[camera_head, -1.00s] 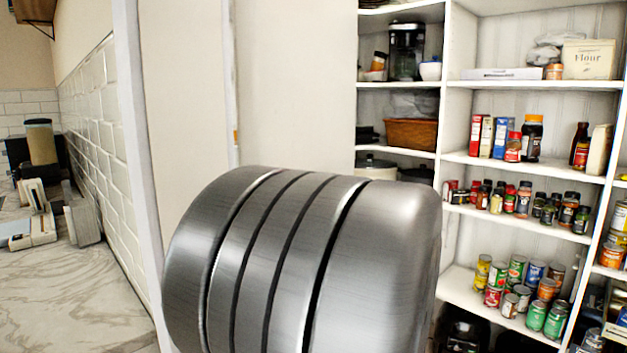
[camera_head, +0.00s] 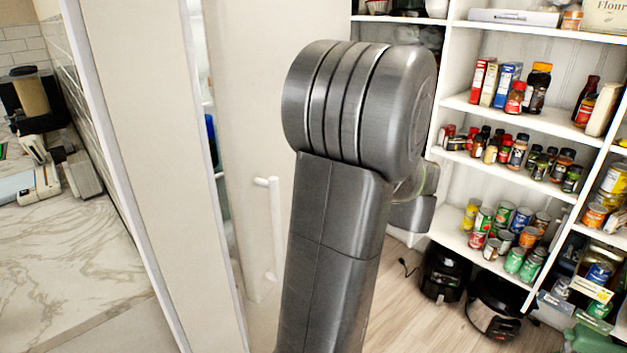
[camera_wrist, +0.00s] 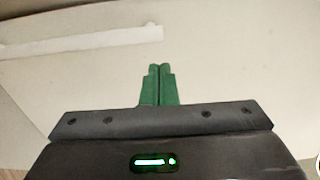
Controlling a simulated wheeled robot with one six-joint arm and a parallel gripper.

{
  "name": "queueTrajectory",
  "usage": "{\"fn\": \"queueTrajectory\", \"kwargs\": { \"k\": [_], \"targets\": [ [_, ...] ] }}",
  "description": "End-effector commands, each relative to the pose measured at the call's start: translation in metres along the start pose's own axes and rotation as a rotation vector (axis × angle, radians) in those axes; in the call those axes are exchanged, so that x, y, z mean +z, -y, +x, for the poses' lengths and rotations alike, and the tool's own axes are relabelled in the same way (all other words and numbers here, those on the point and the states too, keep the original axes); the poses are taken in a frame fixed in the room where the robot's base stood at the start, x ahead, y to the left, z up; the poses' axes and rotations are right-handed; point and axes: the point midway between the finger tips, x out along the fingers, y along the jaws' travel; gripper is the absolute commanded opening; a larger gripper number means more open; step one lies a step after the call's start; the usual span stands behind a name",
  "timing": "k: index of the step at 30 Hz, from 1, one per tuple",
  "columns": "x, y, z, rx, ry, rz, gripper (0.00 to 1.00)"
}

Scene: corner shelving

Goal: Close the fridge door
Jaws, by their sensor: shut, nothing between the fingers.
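The fridge door (camera_head: 240,110) is a cream panel in the middle of the head view, with a white bar handle (camera_head: 275,225) low on it. It stands ajar. A narrow gap beside the fridge body (camera_head: 140,110) shows a bit of the inside, with something blue and green in it. In the wrist view my gripper (camera_wrist: 158,72) has green fingers pressed together with nothing between them. A broad cream surface (camera_wrist: 230,60) with a pale strip (camera_wrist: 80,43) lies in front of them; I cannot tell if they touch it. My arm hides the gripper in the head view.
Pantry shelves (camera_head: 465,104) with cans, jars and boxes stand at the right. Dark appliances (camera_head: 443,273) sit on the wooden floor (camera_head: 400,310) below them. A marble counter (camera_head: 70,240) with a coffee machine is at the left.

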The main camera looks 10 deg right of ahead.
Motion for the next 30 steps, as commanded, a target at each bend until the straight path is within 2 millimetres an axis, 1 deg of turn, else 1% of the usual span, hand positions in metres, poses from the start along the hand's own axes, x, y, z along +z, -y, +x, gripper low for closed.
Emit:
{"fn": "queueTrajectory", "kwargs": {
  "k": [1,9,15,21,30],
  "targets": [
    [0.001,0.002,0.011,0.0,0.005,0.001,0.0],
    [0.001,0.002,0.062,0.0,0.004,0.001,0.0],
    [0.001,0.002,0.092,0.001,0.003,0.002,0.0],
    [0.001,0.001,0.107,0.0,0.001,0.0,0.0],
    [0.0,0.0,0.109,0.0,0.0,-0.001,0.0]
  ]
}}
